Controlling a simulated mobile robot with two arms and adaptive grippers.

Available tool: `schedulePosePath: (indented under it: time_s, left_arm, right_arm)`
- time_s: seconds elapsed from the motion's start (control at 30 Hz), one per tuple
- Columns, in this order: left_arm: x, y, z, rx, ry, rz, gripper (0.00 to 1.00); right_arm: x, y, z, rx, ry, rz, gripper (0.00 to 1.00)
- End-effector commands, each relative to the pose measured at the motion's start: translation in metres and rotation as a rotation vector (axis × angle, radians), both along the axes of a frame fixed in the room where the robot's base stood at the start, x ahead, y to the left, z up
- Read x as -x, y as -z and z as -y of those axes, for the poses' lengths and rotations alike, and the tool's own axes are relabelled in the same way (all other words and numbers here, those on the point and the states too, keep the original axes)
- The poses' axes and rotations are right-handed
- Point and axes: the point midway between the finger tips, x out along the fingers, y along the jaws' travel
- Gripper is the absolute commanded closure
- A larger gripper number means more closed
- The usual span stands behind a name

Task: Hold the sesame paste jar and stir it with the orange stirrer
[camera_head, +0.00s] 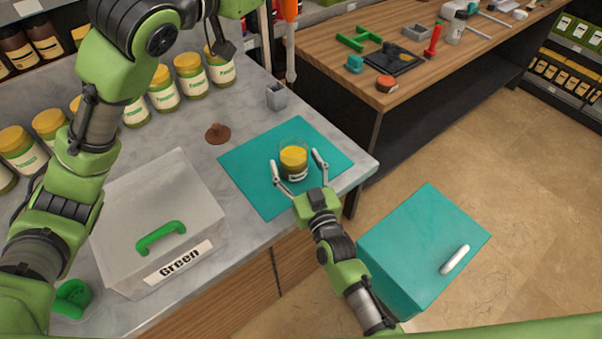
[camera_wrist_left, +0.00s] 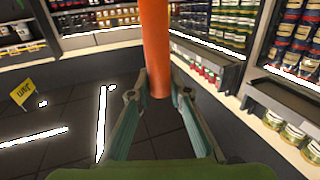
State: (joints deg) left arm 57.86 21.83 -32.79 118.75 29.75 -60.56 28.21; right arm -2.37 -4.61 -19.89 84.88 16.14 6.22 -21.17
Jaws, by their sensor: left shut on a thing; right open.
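The sesame paste jar (camera_head: 294,172) stands upright on a teal mat (camera_head: 250,172) in the head view. My left gripper (camera_wrist_left: 159,93) is shut on the orange stirrer (camera_wrist_left: 155,45) in the left wrist view. In the head view the stirrer (camera_head: 289,10) hangs at the top edge, behind and above the jar and apart from it. Its upper end is out of view.
A translucent box labelled Green (camera_head: 150,205) stands left of the mat. Several yellow-lidded jars (camera_head: 190,75) line the counter's back. A brown lump (camera_head: 217,133) and small grey cup (camera_head: 276,97) sit near the mat. A teal box (camera_head: 420,245) stands at right; a wooden table (camera_head: 340,62) is behind.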

Motion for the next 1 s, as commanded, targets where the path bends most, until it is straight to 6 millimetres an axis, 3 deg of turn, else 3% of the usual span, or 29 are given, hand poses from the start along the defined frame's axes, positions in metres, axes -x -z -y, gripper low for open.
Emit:
schedulePosePath:
  time_s: [0.33, 0.37, 0.53, 0.57, 1.0]
  left_arm:
    - [0.0001, -0.0007, 0.0000, 0.001, 0.000, 0.001, 1.00]
    - [0.0001, -0.0007, 0.0000, 0.001, 0.000, 0.002, 1.00]
    - [0.0001, -0.0007, 0.0000, 0.001, 0.000, 0.002, 1.00]
    - [0.0001, -0.0006, 0.0000, 0.001, 0.000, 0.001, 1.00]
    - [0.0001, -0.0006, -0.0001, 0.001, 0.000, 0.001, 1.00]
  right_arm:
    - [-0.0043, 0.0000, -0.0012, 0.000, 0.000, 0.000, 0.32]
    - [-0.0043, 0.0000, -0.0012, 0.000, 0.000, 0.000, 0.37]
    - [-0.0042, 0.0000, -0.0010, 0.000, 0.000, 0.000, 0.81]
    - [-0.0042, 0.0001, -0.0010, 0.000, 0.000, 0.000, 0.84]
    - [-0.0040, 0.0004, -0.0010, 0.000, 0.000, -0.001, 0.84]
